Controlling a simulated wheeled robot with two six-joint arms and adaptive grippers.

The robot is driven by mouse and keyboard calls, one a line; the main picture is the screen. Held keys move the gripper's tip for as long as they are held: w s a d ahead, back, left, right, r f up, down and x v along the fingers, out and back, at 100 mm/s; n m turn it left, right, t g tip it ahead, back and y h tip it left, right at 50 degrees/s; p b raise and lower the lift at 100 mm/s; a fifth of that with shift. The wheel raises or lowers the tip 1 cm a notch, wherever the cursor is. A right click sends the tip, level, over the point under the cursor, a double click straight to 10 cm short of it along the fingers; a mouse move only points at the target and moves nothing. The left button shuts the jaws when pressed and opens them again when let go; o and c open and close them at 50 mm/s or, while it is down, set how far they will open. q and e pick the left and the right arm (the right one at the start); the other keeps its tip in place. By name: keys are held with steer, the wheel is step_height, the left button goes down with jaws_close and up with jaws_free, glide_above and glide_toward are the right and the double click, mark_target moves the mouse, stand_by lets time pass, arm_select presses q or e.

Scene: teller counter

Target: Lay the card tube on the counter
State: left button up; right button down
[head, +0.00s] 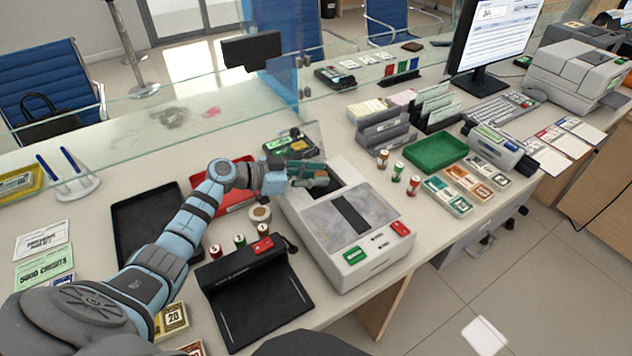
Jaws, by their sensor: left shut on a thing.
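My left gripper (322,176) reaches in from the left and is above the back part of the white counter machine (350,215), near its dark opening. Its fingers are shut on a small brownish thing, probably the card tube (320,174). The fingers hide most of it, so I cannot make out its whole shape or whether it touches the machine. My right gripper is not in view.
A black pad device (255,300) lies in front, with several small capped rolls (239,242) behind it. A black tray (147,222) and a red tray (228,200) are left of the machine. A green tray (436,153) stands right. Glass screens border the counter's far side.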

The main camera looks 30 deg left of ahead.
arm_select(q)
steer(key=shift+f, duration=0.35)
steer(key=shift+f, duration=0.15)
steer(key=o, duration=0.7)
